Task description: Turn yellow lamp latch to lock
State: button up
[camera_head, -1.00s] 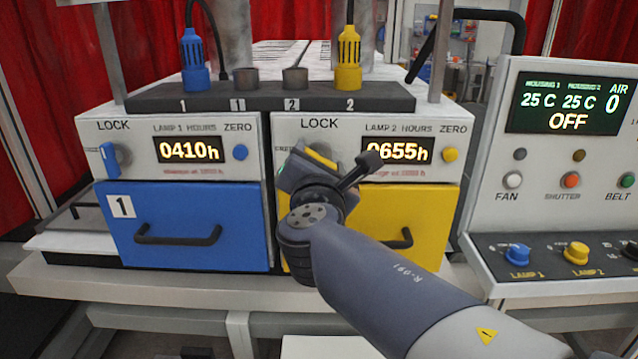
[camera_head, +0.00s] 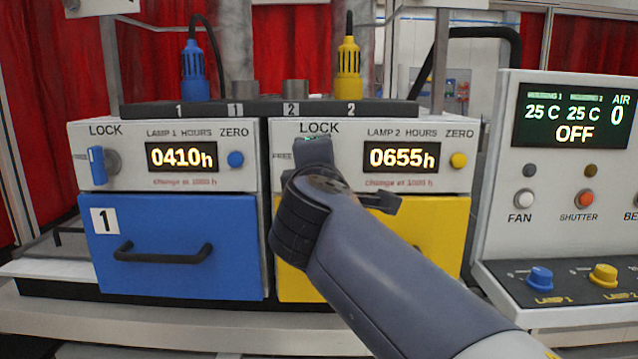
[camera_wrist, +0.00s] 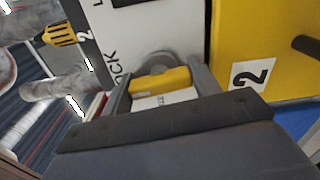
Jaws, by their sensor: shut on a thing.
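The yellow lamp latch (camera_wrist: 160,82) shows in the wrist view as a yellow bar in front of a round grey hub (camera_wrist: 158,60). My gripper (camera_wrist: 162,88) is shut on it, with one finger at each end of the bar. In the head view my gripper (camera_head: 315,150) covers the latch, just below the LOCK label (camera_head: 319,128) on the lamp 2 panel. The latch's exact angle is hidden there. The yellow drawer (camera_head: 440,235) is below and partly behind my arm.
To the left, the blue latch (camera_head: 97,166) sits on its hub's left side above the blue drawer (camera_head: 180,225). A control console (camera_head: 560,170) stands to the right. A dark ledge (camera_head: 270,108) with lamp plugs runs above the panels.

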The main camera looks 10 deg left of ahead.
jog(key=shift+f+m+b, duration=0.15)
jog(key=shift+m+b, duration=0.3)
jog(key=shift+m, duration=0.45)
jog(key=o, duration=1)
jog(key=shift+s, duration=0.1)
jog(key=b+v, duration=0.1)
jog(key=v, duration=0.9)
jog(key=shift+s, duration=0.35)
jog(key=shift+w, duration=0.1)
jog(key=p+x, duration=0.1)
jog(key=x, duration=0.9)
jog(key=shift+w+r, duration=0.2)
jog(key=shift+w, duration=0.2)
